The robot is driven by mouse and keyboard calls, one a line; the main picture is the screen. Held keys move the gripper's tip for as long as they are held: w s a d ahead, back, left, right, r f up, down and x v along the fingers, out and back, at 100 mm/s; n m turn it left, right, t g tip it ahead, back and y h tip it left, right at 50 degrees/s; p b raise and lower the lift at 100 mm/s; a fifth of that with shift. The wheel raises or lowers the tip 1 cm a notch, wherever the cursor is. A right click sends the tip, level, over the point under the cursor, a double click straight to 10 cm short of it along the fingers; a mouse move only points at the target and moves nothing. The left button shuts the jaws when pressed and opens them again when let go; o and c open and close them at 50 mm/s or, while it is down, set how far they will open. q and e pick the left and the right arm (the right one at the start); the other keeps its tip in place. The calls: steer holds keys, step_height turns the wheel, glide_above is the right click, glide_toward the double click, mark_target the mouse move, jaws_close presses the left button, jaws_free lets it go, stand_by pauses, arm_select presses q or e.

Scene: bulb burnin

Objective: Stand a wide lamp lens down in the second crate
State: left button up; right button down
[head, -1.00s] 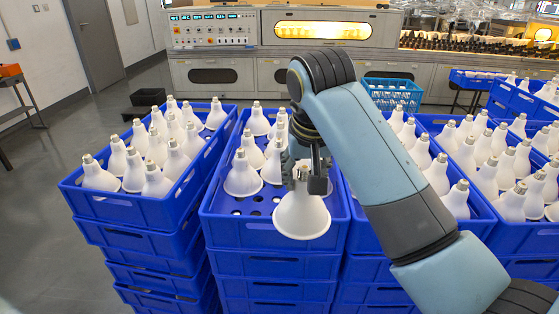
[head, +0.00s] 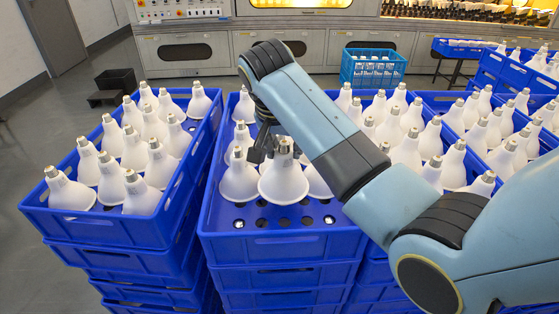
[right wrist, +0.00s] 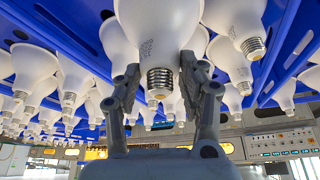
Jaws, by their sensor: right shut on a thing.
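A white wide lamp (head: 284,182) is upright in the head view, lens end down and metal screw base up. It is over the front part of the second crate (head: 280,246), a blue crate with holes in its floor. My right gripper (head: 268,148) is shut on this lamp near its neck. In the right wrist view the lamp (right wrist: 158,30) is between the two fingers of the gripper (right wrist: 160,78). Whether its lens touches the crate floor I cannot tell. Other lamps stand behind and beside it, partly hidden by my arm. My left gripper is not in view.
A blue crate (head: 105,229) of lamps stands at left, and more filled crates stand at right. Bare holes show along the second crate's front. A light-blue crate (head: 372,82) and a long machine (head: 190,50) are at the back.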

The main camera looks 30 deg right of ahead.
mark_target(283, 167)
step_height(283, 167, down, 4)
steer(key=shift+w+r, duration=0.1)
steer(key=shift+r, duration=0.15)
step_height(283, 167, down, 2)
steer(key=c, duration=1)
jaws_free()
steer(key=shift+o, duration=1.3)
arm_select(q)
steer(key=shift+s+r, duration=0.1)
arm_select(e)
steer(key=v, duration=1.2)
